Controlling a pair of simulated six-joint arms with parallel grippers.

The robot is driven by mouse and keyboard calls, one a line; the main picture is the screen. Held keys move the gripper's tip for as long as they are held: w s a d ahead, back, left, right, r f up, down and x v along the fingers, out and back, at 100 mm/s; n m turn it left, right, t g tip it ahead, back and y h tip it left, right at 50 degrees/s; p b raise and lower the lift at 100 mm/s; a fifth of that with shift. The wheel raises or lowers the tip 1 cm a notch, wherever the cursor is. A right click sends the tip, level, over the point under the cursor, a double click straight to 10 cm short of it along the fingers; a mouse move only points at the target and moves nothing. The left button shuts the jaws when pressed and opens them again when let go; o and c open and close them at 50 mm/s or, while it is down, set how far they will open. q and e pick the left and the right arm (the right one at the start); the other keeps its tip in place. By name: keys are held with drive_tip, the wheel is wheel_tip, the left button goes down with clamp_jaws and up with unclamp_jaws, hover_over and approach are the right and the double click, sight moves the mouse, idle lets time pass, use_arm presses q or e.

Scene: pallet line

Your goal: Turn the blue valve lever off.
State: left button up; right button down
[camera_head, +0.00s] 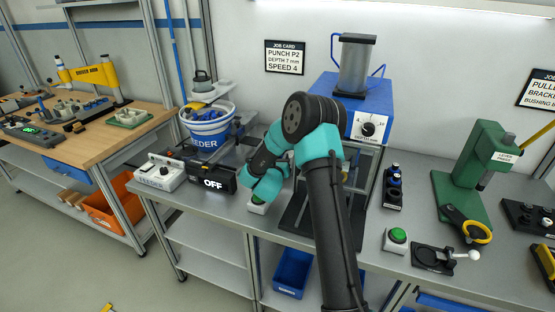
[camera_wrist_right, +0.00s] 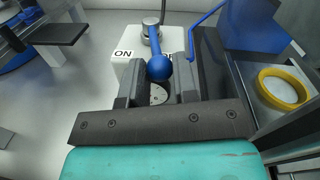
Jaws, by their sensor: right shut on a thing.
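The blue valve lever (camera_wrist_right: 162,43) shows in the right wrist view, with a ball end (camera_wrist_right: 158,68). It runs from a metal hub (camera_wrist_right: 151,24) on a pale box (camera_wrist_right: 124,72). The word ON is readable left of the lever; a label on the right is mostly hidden. My right gripper (camera_wrist_right: 158,78) is shut on the lever at its ball, one dark finger on each side. In the head view my right arm reaches over the bench and hides the lever. My left gripper is not in view.
A blue press (camera_head: 340,93) stands behind my arm. A green button (camera_head: 398,235) and a green lever press (camera_head: 476,180) are right.

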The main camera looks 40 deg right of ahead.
drive_tip(key=shift+s+d, duration=0.15)
drive_tip(key=shift+s, duration=0.1)
drive_tip(key=c, duration=0.9)
unclamp_jaws()
drive_tip(key=v, duration=1.7)
drive_tip(key=shift+s, duration=0.15)
